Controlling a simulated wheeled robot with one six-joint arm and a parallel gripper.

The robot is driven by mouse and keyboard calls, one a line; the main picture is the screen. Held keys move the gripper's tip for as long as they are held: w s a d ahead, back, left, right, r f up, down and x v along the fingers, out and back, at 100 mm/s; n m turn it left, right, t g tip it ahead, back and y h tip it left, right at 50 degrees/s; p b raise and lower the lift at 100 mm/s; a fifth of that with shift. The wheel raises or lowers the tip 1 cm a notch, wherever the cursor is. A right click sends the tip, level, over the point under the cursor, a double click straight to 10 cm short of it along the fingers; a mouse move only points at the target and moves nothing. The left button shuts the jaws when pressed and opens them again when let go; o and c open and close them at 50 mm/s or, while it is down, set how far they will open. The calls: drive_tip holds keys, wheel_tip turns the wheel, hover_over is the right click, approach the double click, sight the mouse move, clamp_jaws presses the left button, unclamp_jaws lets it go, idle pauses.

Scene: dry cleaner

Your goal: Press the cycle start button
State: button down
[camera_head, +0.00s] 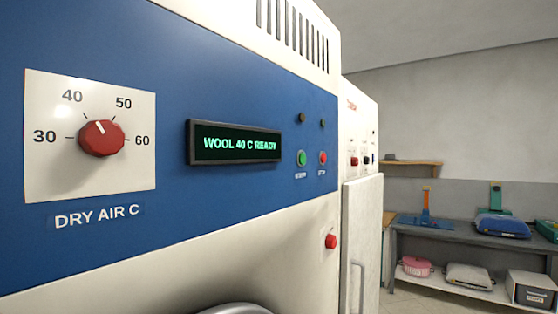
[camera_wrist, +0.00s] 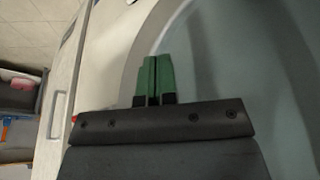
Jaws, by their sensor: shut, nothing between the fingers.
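On the machine's blue panel (camera_head: 240,60) in the head view, a green button (camera_head: 301,158) sits beside a red button (camera_head: 322,157). Each has a small label below it, too small to read surely. To their left, a display (camera_head: 235,143) reads "WOOL 40 C READY". My gripper (camera_wrist: 153,60) shows only in the wrist view. Its two green fingers are together with nothing between them. They are in front of a pale, curved rim (camera_wrist: 170,35) and a grey-green surface. No button on the panel shows in the wrist view.
A red dial (camera_head: 101,138) marked "DRY AIR C" points between 40 and 50. A separate red button (camera_head: 331,241) sits lower on the white front. A second white machine (camera_head: 362,230) stands to the right. Beyond it, a grey table (camera_head: 455,240) holds folded items, with some floor clear.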

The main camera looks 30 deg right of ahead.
drive_tip(key=shift+d, duration=0.1)
drive_tip(key=w+d+r+n+t+h+p, duration=0.2)
drive_tip(key=w+d+r+h+p, duration=0.1)
drive_tip(key=d+r, duration=0.6)
drive_tip(key=w+d+r+n+t+h+p, duration=0.15)
drive_tip(key=d+r+h, duration=0.25)
drive_tip(key=d+r, duration=0.5)
drive_tip(key=w+d+r+n+t+h+p, duration=0.1)
drive_tip(key=w+d+r+n+h+p, duration=0.2)
drive_tip(key=d+r, duration=0.55)
drive_tip(key=w+d+r+n+t+h+p, duration=0.1)
drive_tip(key=d+r+n+t, duration=0.15)
drive_tip(key=r+n, duration=0.45)
drive_tip(key=w+d+r+n+t+h+p, duration=0.1)
drive_tip(key=d+r+n+t, duration=0.15)
drive_tip(key=r+n, duration=0.5)
drive_tip(key=w+a+r+n+t+y, duration=0.1)
drive_tip(key=a+r+n+t+y, duration=0.1)
drive_tip(key=n, duration=0.8)
drive_tip(key=w+a+r+n+t+y, duration=0.2)
drive_tip(key=a+r+n+t+y, duration=0.1)
drive_tip(key=n, duration=0.8)
wheel_tip(320, 180, up, 3)
drive_tip(key=shift+a+f+y, duration=0.15)
drive_tip(key=shift+a+y, duration=0.2)
drive_tip(key=shift+y, duration=0.45)
